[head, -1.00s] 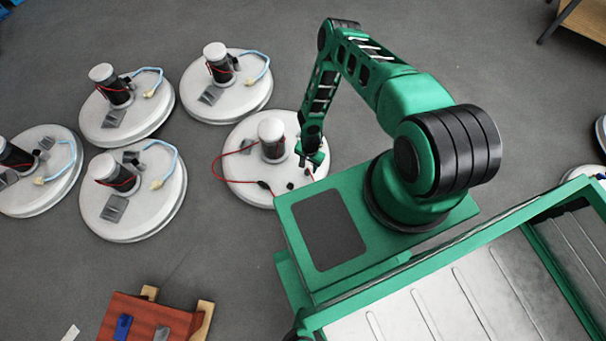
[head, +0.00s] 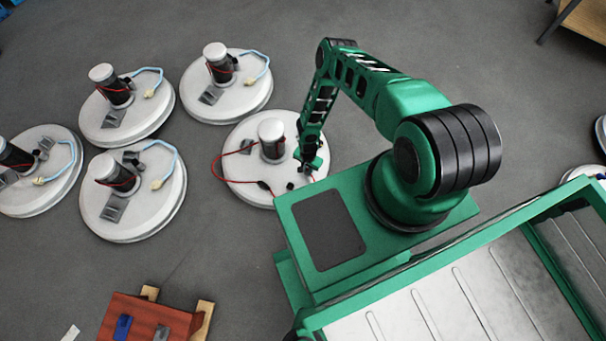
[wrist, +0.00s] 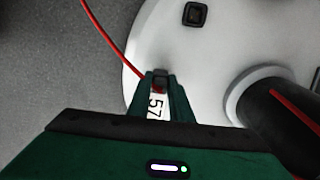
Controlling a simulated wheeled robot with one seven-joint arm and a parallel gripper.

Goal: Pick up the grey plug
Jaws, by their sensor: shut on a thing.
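My gripper (wrist: 162,92) is shut on a small dark grey plug (wrist: 161,74), which shows between the fingertips in the wrist view. A red cable (wrist: 108,38) runs up and left from it. A white tag marked 57 (wrist: 157,105) lies between the fingers. In the head view my gripper (head: 308,166) is over the right part of the nearest white round tank lid (head: 238,181). The plug is too small and covered to make out there. I cannot tell whether it touches the lid.
A black square socket (wrist: 195,15) sits on the lid. A dark cylinder with a white cap (head: 271,131) stands upright at its middle. Several similar lids stand to the left. A red-brown block (head: 140,318) is at the lower left. Grey floor lies between.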

